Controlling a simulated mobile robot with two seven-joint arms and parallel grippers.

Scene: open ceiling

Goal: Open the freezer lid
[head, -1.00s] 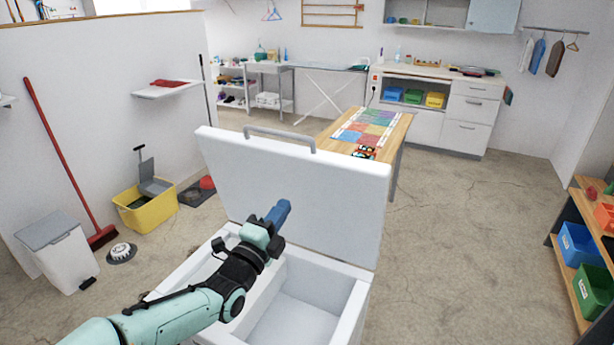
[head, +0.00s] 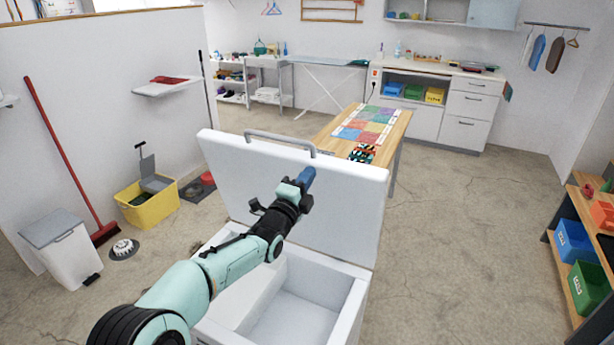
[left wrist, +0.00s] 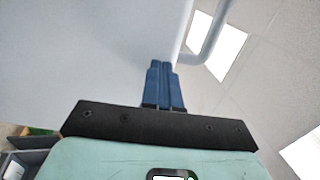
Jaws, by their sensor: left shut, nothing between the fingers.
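The freezer lid (head: 345,205) stands raised and tilted back at the rear of the white chest freezer (head: 355,312), its grey handle (head: 280,139) on the top edge. The freezer's inside shows open below it. My left gripper (head: 306,176) is in front of the lid's inner face, below the handle, with its blue fingers shut and empty. In the left wrist view the fingers (left wrist: 164,85) point along the white lid surface (left wrist: 90,50), near its edge and the handle (left wrist: 208,40). Whether they touch the lid I cannot tell. My right gripper is not in view.
A wooden table (head: 388,133) with a coloured mat stands behind the lid. A yellow bucket (head: 150,208), a white bin (head: 65,255) and a red broom (head: 65,155) are at left. Shelves with boxes (head: 575,242) stand at right. The floor between is clear.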

